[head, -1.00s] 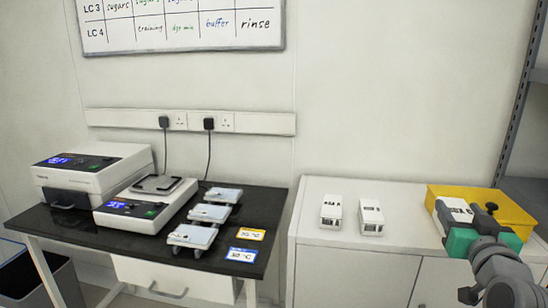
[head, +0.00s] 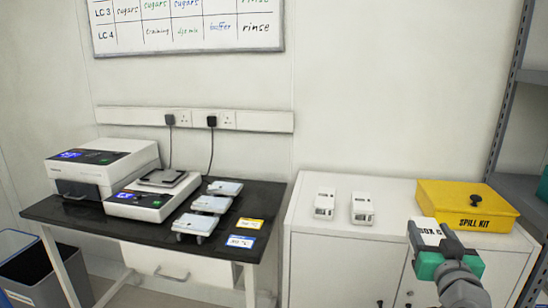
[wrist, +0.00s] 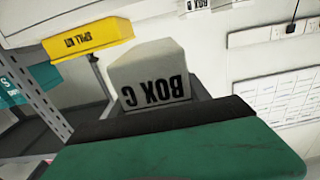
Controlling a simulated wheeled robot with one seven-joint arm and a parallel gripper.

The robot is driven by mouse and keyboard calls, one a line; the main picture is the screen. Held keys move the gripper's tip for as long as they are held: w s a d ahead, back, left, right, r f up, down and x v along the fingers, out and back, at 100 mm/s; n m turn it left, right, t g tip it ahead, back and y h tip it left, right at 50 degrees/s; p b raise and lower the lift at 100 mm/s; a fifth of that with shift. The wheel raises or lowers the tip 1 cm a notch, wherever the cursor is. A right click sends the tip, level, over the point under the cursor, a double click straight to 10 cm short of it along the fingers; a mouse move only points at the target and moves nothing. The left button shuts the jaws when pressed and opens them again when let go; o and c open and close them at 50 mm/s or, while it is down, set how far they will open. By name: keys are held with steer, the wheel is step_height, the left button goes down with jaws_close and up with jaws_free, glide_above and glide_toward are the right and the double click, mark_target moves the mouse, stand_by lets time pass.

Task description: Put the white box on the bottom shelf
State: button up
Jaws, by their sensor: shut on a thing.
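The white box (head: 428,231) is held in my gripper (head: 430,245), in front of the low cabinet at the right of the head view. Its top face has black lettering. In the wrist view the white box (wrist: 150,62) is large, and its lettering appears upside down, reading "BOX" and a letter like C or G. My gripper (wrist: 158,103) is shut on it, with dark fingers at its sides. A grey shelf rack (head: 518,184) stands at the right edge of the head view; it also shows at the left of the wrist view (wrist: 40,95). Its bottom shelf is not clearly visible.
A yellow spill kit (head: 462,205) and two small white devices (head: 325,203) (head: 362,208) stand on the white cabinet (head: 335,258). A teal container (wrist: 28,84) sits on the rack. A black-topped table (head: 85,213) with instruments is at the left.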

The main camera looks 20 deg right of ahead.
steer(key=w+a+f+n+t+y, duration=0.1)
steer(key=w+a+f+n+y, duration=0.15)
steer(key=w+a, duration=0.4)
steer(key=w+a+f+n+t+y, duration=0.15)
steer(key=w+a+f+y, duration=0.25)
steer(key=a, duration=0.6)
steer(key=w+a+n+y, duration=0.2)
steer(key=a+n+y, duration=0.15)
steer(key=a, duration=0.55)
steer(key=w+a+n+y, duration=0.2)
steer(key=a+y, duration=0.3)
steer(key=a, duration=0.5)
step_height(320, 180, up, 6)
steer(key=w+p, duration=0.2)
steer(key=p, duration=1.7)
steer(key=shift+w+d+f+g+h, duration=0.15)
steer(key=shift+w+d+g+h, duration=0.2)
steer(key=shift+d+g+h, duration=0.1)
steer(key=shift+f, duration=0.1)
